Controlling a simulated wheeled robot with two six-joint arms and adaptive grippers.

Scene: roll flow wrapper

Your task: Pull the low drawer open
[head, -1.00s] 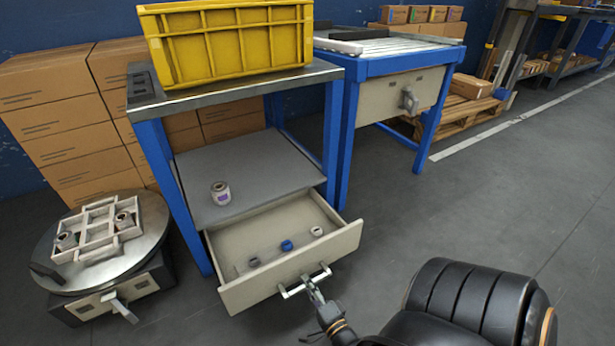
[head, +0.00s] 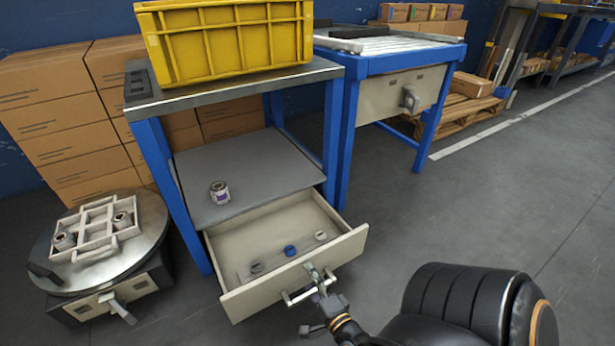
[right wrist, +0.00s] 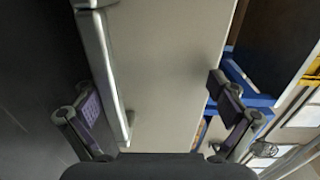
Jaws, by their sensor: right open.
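The low drawer (head: 300,274) stands pulled out from the blue-legged bench, below its grey shelf. Several small rolls lie inside, one of them blue (head: 290,250). The bar handle (head: 309,289) is on the drawer's front. My right gripper (head: 318,278) is at the drawer front by the handle, with its jaws open. In the right wrist view the handle (right wrist: 103,80) runs between the spread fingers, nearer the left one, and the pale drawer front (right wrist: 170,70) fills the middle. My left gripper is not in view.
A yellow crate (head: 230,45) stands on the bench top. A small can (head: 220,192) stands on the grey shelf (head: 260,170). A round turntable (head: 150,225) with a white divided tray (head: 95,229) is at the left. Open floor lies to the right.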

